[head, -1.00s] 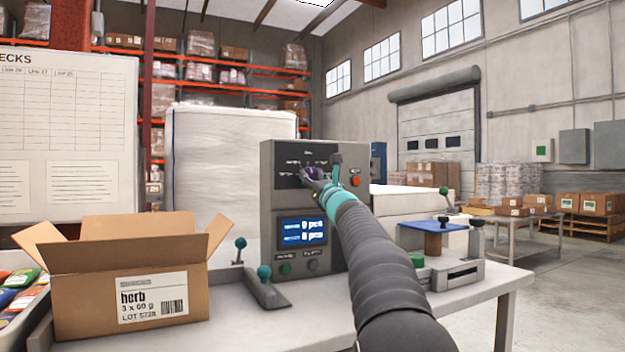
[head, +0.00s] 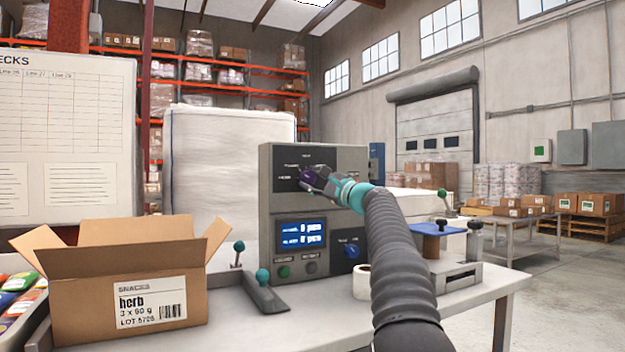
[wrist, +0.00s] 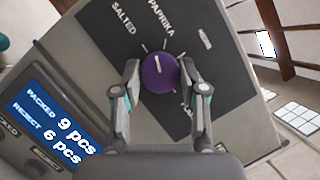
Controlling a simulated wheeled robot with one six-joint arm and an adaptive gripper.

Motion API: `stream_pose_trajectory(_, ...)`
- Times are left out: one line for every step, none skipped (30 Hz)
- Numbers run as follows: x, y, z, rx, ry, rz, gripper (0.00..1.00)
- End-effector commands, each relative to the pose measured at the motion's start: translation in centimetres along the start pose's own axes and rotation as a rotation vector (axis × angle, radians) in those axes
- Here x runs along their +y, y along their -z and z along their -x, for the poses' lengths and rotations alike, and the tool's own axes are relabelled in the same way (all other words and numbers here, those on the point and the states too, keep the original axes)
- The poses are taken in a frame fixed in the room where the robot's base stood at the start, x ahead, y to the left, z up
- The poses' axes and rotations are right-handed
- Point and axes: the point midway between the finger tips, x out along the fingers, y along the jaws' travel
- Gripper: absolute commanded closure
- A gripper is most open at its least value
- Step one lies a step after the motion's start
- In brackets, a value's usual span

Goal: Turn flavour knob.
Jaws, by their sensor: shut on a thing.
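The purple flavour knob (wrist: 158,73) is on the dark panel of the grey control box (head: 265,220). My gripper (wrist: 160,66) is shut on the knob, one finger on each side; in the head view my gripper (head: 311,181) reaches the upper panel and partly hides the knob. In the wrist view the knob's white pointer line points up, roughly towards the PAPRIKA label (wrist: 161,17). The SALTED label (wrist: 124,24) is to its left. Another label (wrist: 205,38) at the right is too blurred to read, and one lower right is partly hidden by a finger.
The display (head: 300,234) reads 9 pcs packed and 6 pcs reject in the wrist view. An open carton (head: 80,305) labelled herb stands at the left. A lever (head: 262,292), a paper roll (head: 361,283) and a blue-topped device (head: 445,227) are on the bench.

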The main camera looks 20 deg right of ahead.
Motion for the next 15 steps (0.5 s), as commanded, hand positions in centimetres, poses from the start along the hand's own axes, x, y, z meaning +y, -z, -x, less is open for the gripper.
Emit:
stream_pose_trajectory(-0.03,0.00,-0.03,-0.004,-0.018,0.044,0.93)
stream_pose_trajectory(-0.05,0.01,-0.03,-0.005,-0.029,0.069,0.93)
stream_pose_trajectory(-0.03,0.06,-0.03,-0.006,-0.041,0.097,0.93)
stream_pose_trajectory(-0.03,0.04,-0.02,-0.008,-0.049,0.116,0.93)
stream_pose_trajectory(-0.04,0.02,-0.02,-0.009,-0.056,0.132,0.93)
stream_pose_trajectory(-0.06,0.01,-0.01,-0.009,-0.064,0.152,0.93)
stream_pose_trajectory(-0.06,0.04,-0.01,-0.010,-0.069,0.163,0.93)
stream_pose_trajectory(-0.06,0.04,-0.02,-0.011,-0.074,0.175,0.93)
stream_pose_trajectory(-0.02,0.06,-0.02,-0.011,-0.081,0.189,0.93)
stream_pose_trajectory(-0.05,0.01,-0.02,-0.013,-0.085,0.198,0.93)
stream_pose_trajectory(-0.06,-0.01,-0.01,-0.013,-0.089,0.208,0.93)
stream_pose_trajectory(-0.05,0.01,-0.02,-0.013,-0.094,0.219,0.93)
stream_pose_trajectory(-0.07,0.00,-0.02,-0.014,-0.097,0.227,0.93)
stream_pose_trajectory(-0.06,0.02,-0.03,-0.014,-0.100,0.234,0.93)
stream_pose_trajectory(-0.04,0.05,-0.03,-0.014,-0.105,0.243,0.93)
